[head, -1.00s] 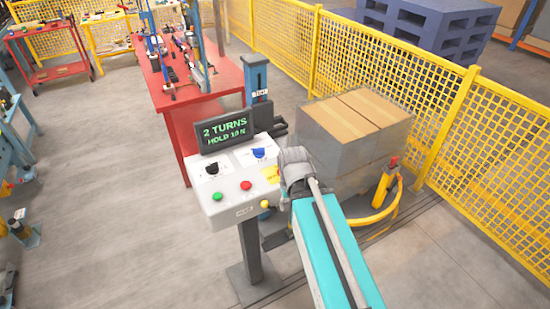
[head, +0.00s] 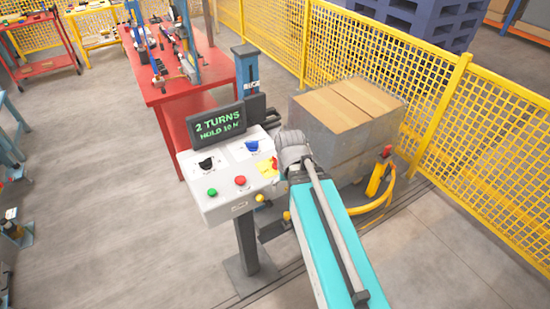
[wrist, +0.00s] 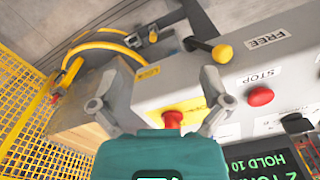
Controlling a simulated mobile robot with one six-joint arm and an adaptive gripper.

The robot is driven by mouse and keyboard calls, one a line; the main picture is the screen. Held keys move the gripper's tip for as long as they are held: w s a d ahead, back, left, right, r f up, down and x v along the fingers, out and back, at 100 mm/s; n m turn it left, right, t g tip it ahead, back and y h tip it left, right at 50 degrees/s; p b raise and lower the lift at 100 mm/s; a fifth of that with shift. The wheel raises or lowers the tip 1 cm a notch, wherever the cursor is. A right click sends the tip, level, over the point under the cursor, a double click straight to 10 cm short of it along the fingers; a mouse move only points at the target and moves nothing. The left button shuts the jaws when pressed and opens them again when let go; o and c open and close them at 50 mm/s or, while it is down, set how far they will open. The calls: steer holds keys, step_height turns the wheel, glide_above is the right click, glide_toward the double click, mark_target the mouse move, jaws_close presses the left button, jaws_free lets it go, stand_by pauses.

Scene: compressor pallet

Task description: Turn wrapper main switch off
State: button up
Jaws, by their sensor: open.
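The wrapper control box (head: 225,197) stands on a post, with a screen reading "2 TURNS". At its right end is the main switch, a red knob on a yellow plate (head: 267,166), partly covered by my wrist in the head view. In the wrist view the red knob (wrist: 173,119) lies between my open fingers, close to the gripper body, and the yellow plate is partly hidden below it. My gripper (wrist: 155,98) is open and empty, its fingers spread on either side of the knob. Whether they touch the box is unclear, and the switch's setting cannot be read.
A red stop button (wrist: 260,96) and a yellow-knobbed lever (wrist: 222,53) by a FREE label are close beside my right finger. The box also has black and blue selectors and a green button. A wrapped carton stack (head: 345,120) and yellow fence (head: 380,75) stand behind.

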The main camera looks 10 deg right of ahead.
steer(key=w+r+m+p, duration=1.1)
steer(key=w+r+m, duration=0.1)
steer(key=w+m, duration=0.1)
steer(key=shift+w, duration=0.9)
steer(key=shift+f, duration=0.25)
step_height(320, 180, down, 13)
steer(key=b, duration=1.3)
steer(key=shift+f, duration=0.2)
